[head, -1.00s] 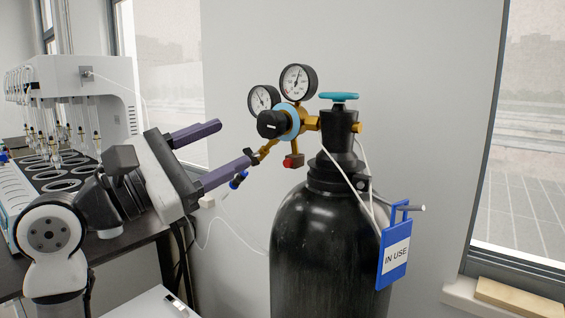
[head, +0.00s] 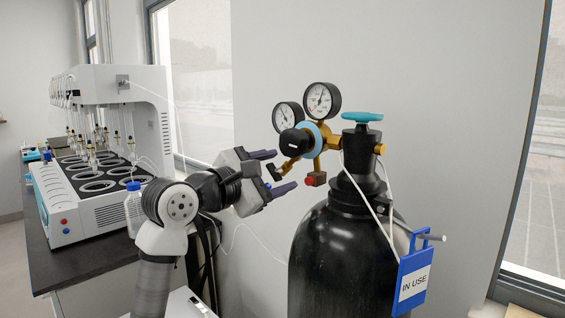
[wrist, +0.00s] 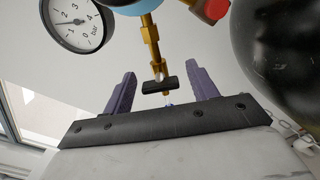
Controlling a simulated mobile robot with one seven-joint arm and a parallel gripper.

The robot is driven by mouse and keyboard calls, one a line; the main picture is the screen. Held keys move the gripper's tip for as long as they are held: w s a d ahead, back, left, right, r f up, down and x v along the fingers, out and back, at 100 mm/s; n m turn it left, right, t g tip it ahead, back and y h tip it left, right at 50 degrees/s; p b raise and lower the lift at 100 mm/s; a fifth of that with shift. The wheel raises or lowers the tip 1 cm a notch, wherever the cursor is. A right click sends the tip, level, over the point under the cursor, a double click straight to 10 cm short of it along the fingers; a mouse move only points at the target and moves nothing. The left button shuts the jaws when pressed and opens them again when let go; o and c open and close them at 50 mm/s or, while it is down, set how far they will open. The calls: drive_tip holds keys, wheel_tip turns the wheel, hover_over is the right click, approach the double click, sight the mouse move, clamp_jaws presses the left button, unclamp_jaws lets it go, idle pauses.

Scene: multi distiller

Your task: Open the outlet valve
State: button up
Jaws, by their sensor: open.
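The outlet valve has a small black T-shaped handle (wrist: 158,86) at the end of a brass stem (wrist: 150,42). In the wrist view the handle sits between the two purple fingers of my gripper (wrist: 162,75), with a gap on both sides. In the head view my gripper (head: 284,170) points right at the regulator (head: 318,134), its fingers apart around the handle (head: 273,173). My gripper is open and holds nothing. Whether the handle lies at the same depth as the fingertips is hard to tell.
Two pressure gauges (head: 321,100) and a red knob (head: 309,181) sit close to the fingers. The black gas cylinder (head: 340,250) with a teal handwheel (head: 362,117) and blue "IN USE" tag (head: 413,280) stands right. A distiller (head: 110,150) and bottle (head: 133,205) are on the left bench.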

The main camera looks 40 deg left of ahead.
drive_tip(key=shift+w+d, duration=0.1)
drive_tip(key=shift+w, duration=1)
drive_tip(key=c, duration=1)
drive_tip(key=shift+n, duration=0.3)
drive_tip(key=shift+n+b, duration=0.65)
drive_tip(key=shift+n, duration=2.05)
